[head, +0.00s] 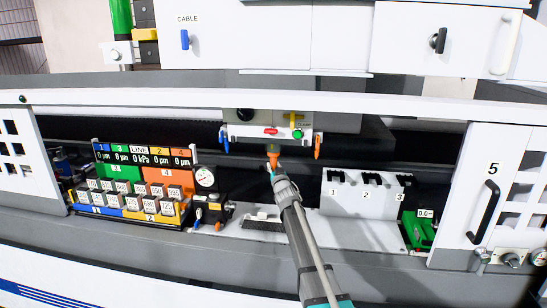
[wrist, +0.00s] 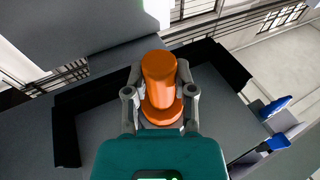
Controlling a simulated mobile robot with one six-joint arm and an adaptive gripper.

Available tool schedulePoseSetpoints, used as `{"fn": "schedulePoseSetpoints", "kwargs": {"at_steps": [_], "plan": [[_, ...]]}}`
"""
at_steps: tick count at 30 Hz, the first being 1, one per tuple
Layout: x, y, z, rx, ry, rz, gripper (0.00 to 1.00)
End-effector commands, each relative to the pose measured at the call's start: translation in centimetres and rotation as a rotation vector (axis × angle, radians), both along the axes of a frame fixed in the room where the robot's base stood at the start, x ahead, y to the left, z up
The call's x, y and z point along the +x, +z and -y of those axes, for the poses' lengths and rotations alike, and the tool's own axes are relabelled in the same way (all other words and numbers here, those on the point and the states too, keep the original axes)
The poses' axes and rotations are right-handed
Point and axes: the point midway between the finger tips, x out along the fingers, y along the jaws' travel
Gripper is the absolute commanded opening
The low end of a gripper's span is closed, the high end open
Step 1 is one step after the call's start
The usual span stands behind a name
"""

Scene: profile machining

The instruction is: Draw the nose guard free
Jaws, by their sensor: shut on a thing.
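The nose guard is an orange stepped cylinder with a wider flange; in the wrist view the nose guard (wrist: 159,72) stands between my fingers. My gripper (wrist: 160,92) is shut on it, one dark finger on each side. In the head view the guard (head: 273,159) shows as a small orange piece just under the white machine head (head: 268,134), with my gripper (head: 276,172) below it. I cannot tell whether the guard's upper end still touches the nose above it.
The head's panel carries red and green buttons, with blue and orange levers at its ends. A numbered white rack (head: 364,196) and a green gauge block (head: 420,229) stand to the right. A labelled block rack (head: 130,190) and a round dial (head: 205,178) stand left.

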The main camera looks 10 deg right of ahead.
Motion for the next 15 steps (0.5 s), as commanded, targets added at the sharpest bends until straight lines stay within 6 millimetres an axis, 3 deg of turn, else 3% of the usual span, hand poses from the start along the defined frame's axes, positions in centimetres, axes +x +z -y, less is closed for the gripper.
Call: {"fn": "schedulePoseSetpoints", "kwargs": {"at_steps": [15], "plan": [[0.0,-1.5,0.0,0.000,0.000,0.000,0.00]]}}
